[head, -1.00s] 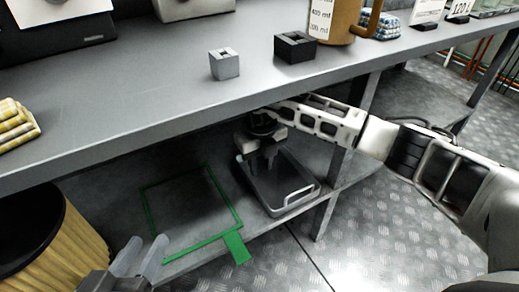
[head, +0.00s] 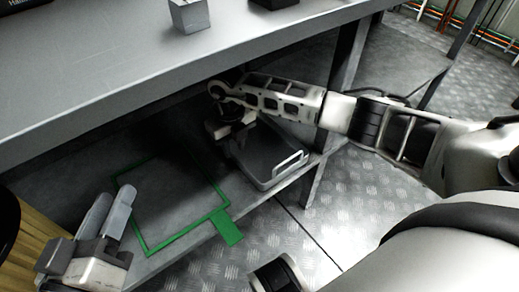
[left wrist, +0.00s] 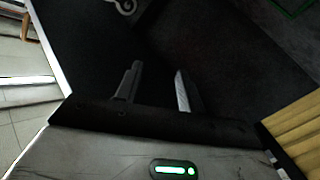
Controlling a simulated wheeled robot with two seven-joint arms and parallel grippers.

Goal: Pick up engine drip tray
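The engine drip tray (head: 262,150) is a dark, shallow tray with a pale handle on its near right end. It sits on the low shelf under the bench in the head view. My right gripper (head: 237,143) reaches in from the right and is over the tray's left part. Its fingers are dark and partly hidden, so their opening and any contact are unclear. My left gripper (head: 110,213) is at the lower left, apart from the tray. Its fingers are spread with nothing between them, as the left wrist view also shows (left wrist: 156,85).
A green outline with a tab (head: 228,228) marks the shelf left of the tray; the area inside is clear. The bench top (head: 110,85) overhangs the shelf. A yellow ribbed container (head: 35,222) stands at the left. A bench leg (head: 318,180) stands right of the tray.

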